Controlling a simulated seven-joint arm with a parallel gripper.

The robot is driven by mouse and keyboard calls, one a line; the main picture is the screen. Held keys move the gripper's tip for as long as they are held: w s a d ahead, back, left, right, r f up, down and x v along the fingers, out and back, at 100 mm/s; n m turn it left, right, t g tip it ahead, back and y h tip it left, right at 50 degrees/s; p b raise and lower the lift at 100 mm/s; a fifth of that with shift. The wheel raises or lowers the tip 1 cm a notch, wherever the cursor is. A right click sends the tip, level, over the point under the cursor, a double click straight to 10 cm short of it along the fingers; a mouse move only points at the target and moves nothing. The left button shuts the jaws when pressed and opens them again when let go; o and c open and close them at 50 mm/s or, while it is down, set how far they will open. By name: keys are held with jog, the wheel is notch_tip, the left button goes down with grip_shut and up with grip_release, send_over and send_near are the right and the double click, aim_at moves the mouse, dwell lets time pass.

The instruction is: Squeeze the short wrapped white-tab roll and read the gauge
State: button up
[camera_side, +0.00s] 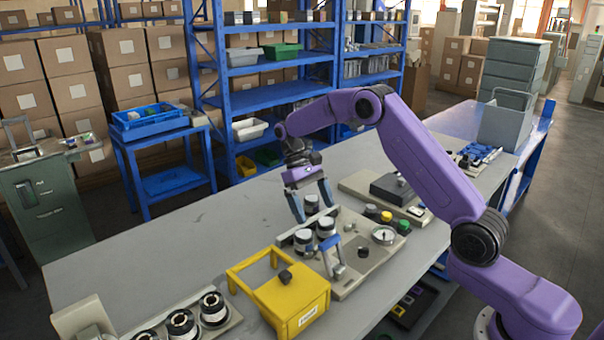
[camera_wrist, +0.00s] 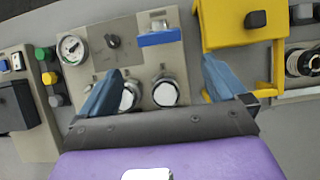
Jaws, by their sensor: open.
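My gripper (camera_side: 315,213) is open, its two blue fingers spread and pointing down over the wrapper station. In the wrist view, two rolls (camera_wrist: 130,94) (camera_wrist: 165,92) lie between the fingers (camera_wrist: 162,66); the rest is hidden by my gripper. I cannot tell which roll has the white tab. The round gauge (camera_side: 384,235) is on the panel, also in the wrist view (camera_wrist: 72,47); its reading is too small.
A yellow box (camera_side: 296,299) stands close to the station. A blue clamp piece (camera_wrist: 158,38) and a dark knob (camera_wrist: 113,41) sit on the panel. Colored buttons (camera_side: 386,216) are beside it.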

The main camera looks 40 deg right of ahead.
jog(key=v, duration=0.9)
jog(key=shift+r, duration=0.1)
dwell(0.3)
jog(key=s+a+r+n+t+h, duration=0.1)
jog(key=s+a+r+n+t, duration=0.15)
jog(key=s+a, duration=0.45)
jog(key=s+a+r+n+t, duration=0.1)
jog(key=s+a+n, duration=0.35)
jog(key=s, duration=0.45)
jog(key=s+d+f+n+t, duration=0.1)
jog(key=s+d+f+n, duration=0.1)
jog(key=s, duration=1)
jog(key=s+d+f+n+t+y, duration=0.1)
jog(key=s+d+f+n, duration=0.1)
jog(key=s, duration=0.9)
jog(key=shift+s+d+f+n, duration=0.25)
jog(key=shift+s+f+n, duration=0.2)
jog(key=shift+n, duration=0.35)
